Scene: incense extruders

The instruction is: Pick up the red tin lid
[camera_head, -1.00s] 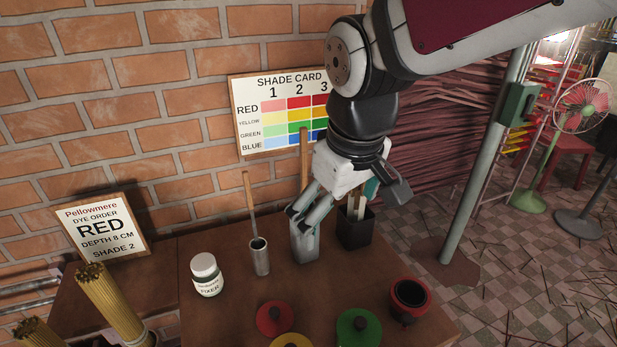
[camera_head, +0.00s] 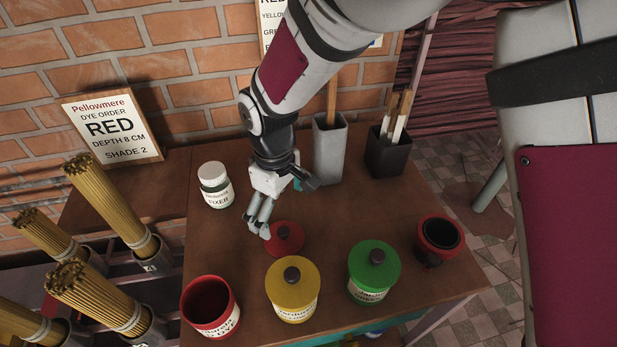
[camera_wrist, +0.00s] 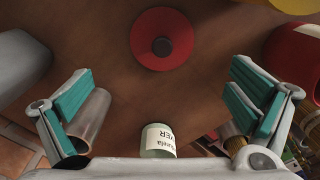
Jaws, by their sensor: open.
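The red tin lid (camera_head: 295,247) is a flat red disc with a dark round knob, lying on the brown table. In the wrist view the lid (camera_wrist: 145,28) is at the top centre, beyond the fingertips. My gripper (camera_head: 259,230) is open, pointing down just left of the lid in the head view, overlapping its left edge in the picture; I cannot tell its height there. In the wrist view my gripper (camera_wrist: 163,95) has its teal-padded fingers wide apart with nothing held between them. The open red tin (camera_head: 210,318) stands at the table's front left, without a lid.
Yellow (camera_head: 303,272) and green (camera_head: 363,272) lidded tins stand near the lid. A red pot with dark contents (camera_head: 430,247) is at the right. The fixer jar (camera_head: 214,188), grey holder (camera_head: 329,155) and black stick box (camera_head: 386,158) stand farther back. A metal tube (camera_wrist: 88,118) is near one finger.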

